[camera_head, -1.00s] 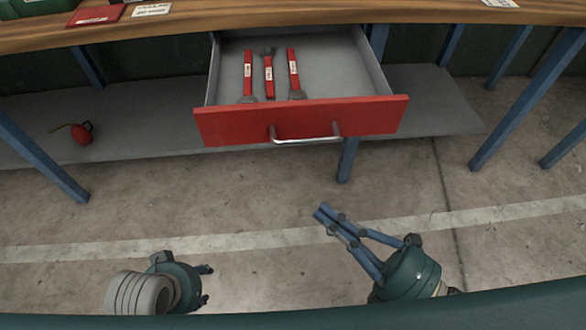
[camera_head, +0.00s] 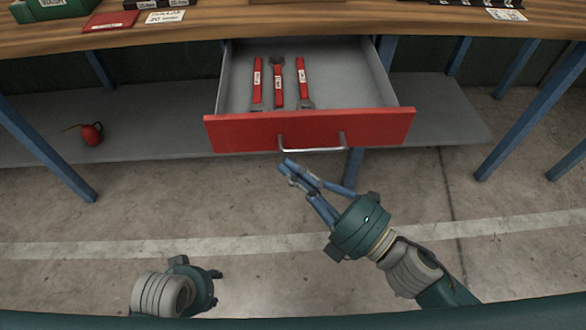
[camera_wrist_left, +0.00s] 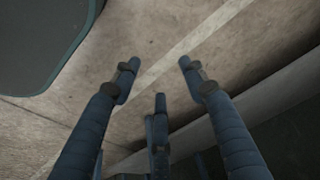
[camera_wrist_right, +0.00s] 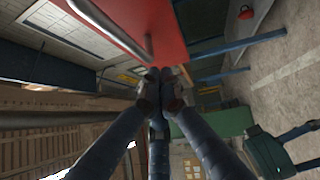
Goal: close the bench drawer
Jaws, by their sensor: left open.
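The bench drawer (camera_head: 345,90) stands pulled out under the worktop. Its red front (camera_head: 240,134) has a metal bar handle (camera_head: 312,147), and several red-handled tools, three wrenches (camera_head: 278,85), lie inside. My right gripper (camera_head: 286,166) has its fingers together just below and in front of the handle. In the right wrist view, its fingertips (camera_wrist_right: 158,82) meet near the red drawer front (camera_wrist_right: 160,28); I cannot tell whether they touch it. My left gripper (camera_head: 216,288) is low over the floor, away from the drawer. In the left wrist view its fingers (camera_wrist_left: 157,72) are apart and empty.
The wooden worktop (camera_head: 200,34) carries boxes and cards. A grey lower shelf (camera_head: 150,120) holds a red oil can (camera_head: 91,133). Blue bench legs (camera_head: 525,110) stand on both sides. The concrete floor (camera_head: 90,220) in front is clear.

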